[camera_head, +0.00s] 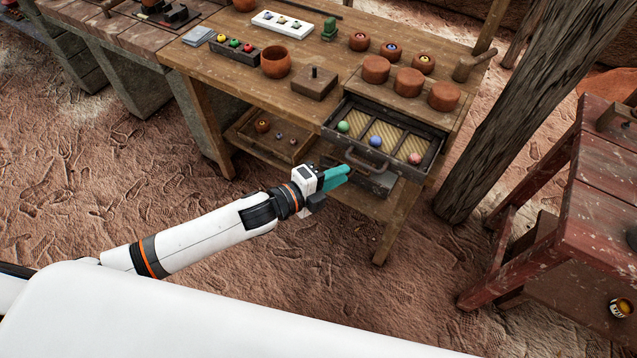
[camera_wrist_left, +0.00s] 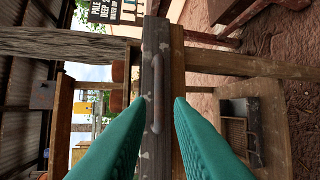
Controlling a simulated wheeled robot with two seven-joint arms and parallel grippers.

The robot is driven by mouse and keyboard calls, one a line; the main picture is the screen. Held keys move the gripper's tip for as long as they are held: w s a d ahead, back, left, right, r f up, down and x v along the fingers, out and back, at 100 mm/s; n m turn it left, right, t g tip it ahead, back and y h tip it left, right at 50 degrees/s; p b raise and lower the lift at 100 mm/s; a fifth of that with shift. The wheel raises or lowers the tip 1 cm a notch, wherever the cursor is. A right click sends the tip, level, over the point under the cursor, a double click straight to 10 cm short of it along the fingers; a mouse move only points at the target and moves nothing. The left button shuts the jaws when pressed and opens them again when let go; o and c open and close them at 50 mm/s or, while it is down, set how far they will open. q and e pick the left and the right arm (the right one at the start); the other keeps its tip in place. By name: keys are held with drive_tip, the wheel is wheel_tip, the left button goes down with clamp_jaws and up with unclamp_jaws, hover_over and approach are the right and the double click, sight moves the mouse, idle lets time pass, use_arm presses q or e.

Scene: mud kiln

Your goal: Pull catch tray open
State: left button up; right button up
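The catch tray (camera_head: 440,147) is a dark, worn drawer at the right front of the wooden workbench, with a curved handle (camera_head: 366,163) on its front. Its straw-lined compartments show from above, with a green ball (camera_head: 343,127), a blue ball (camera_head: 376,141) and a pink ball (camera_head: 414,158) in them. My left gripper (camera_head: 345,172) has teal fingers and is just in front of the handle. In the left wrist view its fingers (camera_wrist_left: 162,98) are apart, and the handle (camera_wrist_left: 157,92) shows ahead between them, seemingly not gripped. My right gripper is not in view.
Lidded clay pots (camera_head: 409,82) stand behind the tray. A lower shelf bears a small wooden tray (camera_head: 268,138). A slanted wooden post (camera_head: 510,110) and a red table (camera_head: 590,180) stand to the right. The dirt floor in front of the bench is clear.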

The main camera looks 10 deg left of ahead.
use_arm(q)
drive_tip(key=v, duration=0.6)
drive_tip(key=shift+b, duration=0.3)
drive_tip(key=a+f+n+g+y, duration=0.1)
drive_tip(key=a+f+n+y, duration=0.3)
drive_tip(key=f, duration=0.6)
drive_tip(key=a+f+n+y, duration=0.2)
drive_tip(key=a+f+n, duration=0.35)
drive_tip(key=f, duration=0.45)
drive_tip(key=s+a+f+n+g+y, duration=0.2)
drive_tip(key=s+a+f+n, duration=0.1)
drive_tip(key=s+f, duration=0.3)
drive_tip(key=s+a+f+n+g+y, duration=0.1)
drive_tip(key=s+a+f+n, duration=0.2)
drive_tip(key=f, duration=0.6)
drive_tip(key=s+d+f+n+g, duration=0.1)
drive_tip(key=s+f, duration=0.3)
drive_tip(key=s, duration=0.5)
drive_tip(key=s+d+f+n+g+y, duration=0.1)
drive_tip(key=s+f+n+g, duration=0.2)
drive_tip(key=s, duration=0.6)
drive_tip(key=s+d+f+n+g, duration=0.1)
drive_tip(key=s+f+n+g, duration=0.2)
drive_tip(key=s, duration=0.6)
wheel_tip(320, 180, down, 2)
drive_tip(key=shift+s+f, duration=0.15)
drive_tip(key=shift+s, duration=0.15)
